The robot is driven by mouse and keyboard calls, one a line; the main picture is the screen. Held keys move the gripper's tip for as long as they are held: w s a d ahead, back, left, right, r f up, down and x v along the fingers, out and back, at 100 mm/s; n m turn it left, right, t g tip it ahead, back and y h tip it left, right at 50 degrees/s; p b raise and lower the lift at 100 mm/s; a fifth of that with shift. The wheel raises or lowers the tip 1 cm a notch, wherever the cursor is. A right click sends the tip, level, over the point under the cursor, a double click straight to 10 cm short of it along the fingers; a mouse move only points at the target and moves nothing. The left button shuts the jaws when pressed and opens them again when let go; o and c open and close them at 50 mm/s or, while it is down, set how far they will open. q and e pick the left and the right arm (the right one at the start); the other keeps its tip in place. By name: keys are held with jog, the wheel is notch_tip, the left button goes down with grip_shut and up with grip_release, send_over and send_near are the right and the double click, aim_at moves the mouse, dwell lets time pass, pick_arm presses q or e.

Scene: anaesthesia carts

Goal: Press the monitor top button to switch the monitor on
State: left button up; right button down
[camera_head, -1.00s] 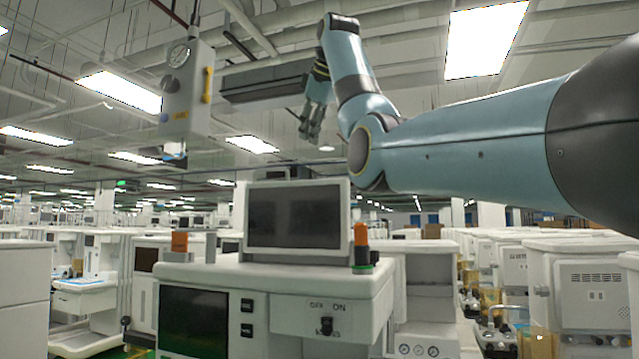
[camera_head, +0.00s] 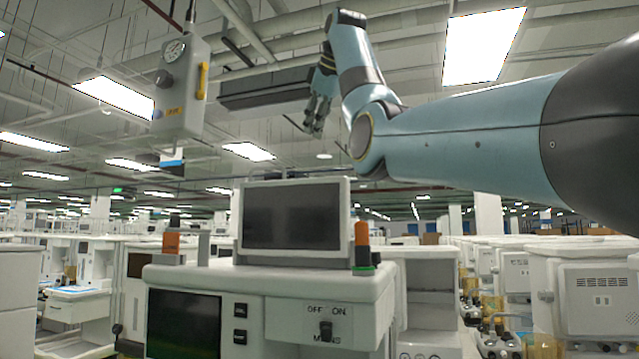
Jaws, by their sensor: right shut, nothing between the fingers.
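The monitor (camera_head: 293,216) stands on top of the white anaesthesia cart (camera_head: 262,281) in the middle of the view. Its screen is dark and its pale frame faces me. I cannot make out a button on its top edge. My right gripper (camera_head: 314,126) hangs in the air above the monitor, fingers pointing down, shut and empty. A clear gap lies between its fingertips and the monitor's top. My left gripper is not in view.
A hanging grey box with a dial (camera_head: 182,88) is at the upper left. Orange-topped posts (camera_head: 362,243) flank the monitor. The cart front has a second dark screen (camera_head: 183,324) and an OFF/ON switch (camera_head: 326,331). More carts stand on both sides.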

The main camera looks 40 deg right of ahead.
jog(key=b, duration=0.4)
send_over(320, 176)
jog(key=w, duration=0.1)
notch_tip(320, 176, down, 6)
jog(key=shift+w+r, duration=0.15)
jog(key=shift+f+b, duration=0.55)
jog(key=shift+b, duration=0.15)
jog(key=shift+f, duration=0.15)
jog(key=shift+f, duration=0.3)
jog(key=shift+f+b, duration=0.45)
jog(key=shift+b, duration=0.15)
dwell(0.5)
dwell(0.4)
jog(key=shift+r+p, duration=0.95)
